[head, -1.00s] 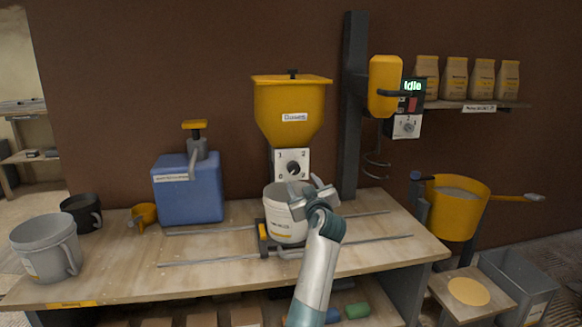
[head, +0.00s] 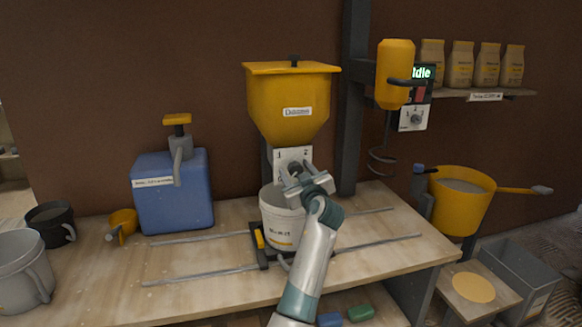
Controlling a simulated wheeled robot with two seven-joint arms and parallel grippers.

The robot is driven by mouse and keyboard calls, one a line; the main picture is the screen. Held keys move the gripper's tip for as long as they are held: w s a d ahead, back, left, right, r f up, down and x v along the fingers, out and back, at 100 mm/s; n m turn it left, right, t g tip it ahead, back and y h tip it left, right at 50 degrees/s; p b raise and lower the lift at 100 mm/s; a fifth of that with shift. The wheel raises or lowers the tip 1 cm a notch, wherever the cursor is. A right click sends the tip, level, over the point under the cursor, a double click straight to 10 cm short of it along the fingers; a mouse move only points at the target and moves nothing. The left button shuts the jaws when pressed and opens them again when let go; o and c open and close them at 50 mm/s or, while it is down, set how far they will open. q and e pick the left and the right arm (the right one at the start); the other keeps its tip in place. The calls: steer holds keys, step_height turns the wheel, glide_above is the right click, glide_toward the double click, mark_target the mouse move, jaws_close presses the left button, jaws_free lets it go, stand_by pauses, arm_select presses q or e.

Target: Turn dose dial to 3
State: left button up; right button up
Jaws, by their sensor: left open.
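The dose dial's white plate (head: 292,153) is on the front of the yellow hopper (head: 285,105), with small marks near its upper corners. My left gripper (head: 303,178) is open in front of the plate's lower part, over the rim of a white bucket (head: 281,222). It hides most of the knob and lower marks, so I cannot read the setting. I cannot tell whether its fingers touch the knob. My right gripper is out of view.
The bucket stands on a carriage between two rails (head: 205,276) on the bench. A blue canister (head: 172,190) with a pump stands left. A mixer with an "Idle" display (head: 422,73) hangs on the post at right.

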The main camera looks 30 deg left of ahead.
arm_select(q)
steer(key=shift+w+a, duration=0.1)
steer(key=shift+w, duration=0.05)
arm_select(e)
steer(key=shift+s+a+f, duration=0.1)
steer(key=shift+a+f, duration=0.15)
arm_select(q)
steer(key=shift+r, duration=0.1)
steer(key=c, duration=1)
steer(key=shift+c, duration=0.2)
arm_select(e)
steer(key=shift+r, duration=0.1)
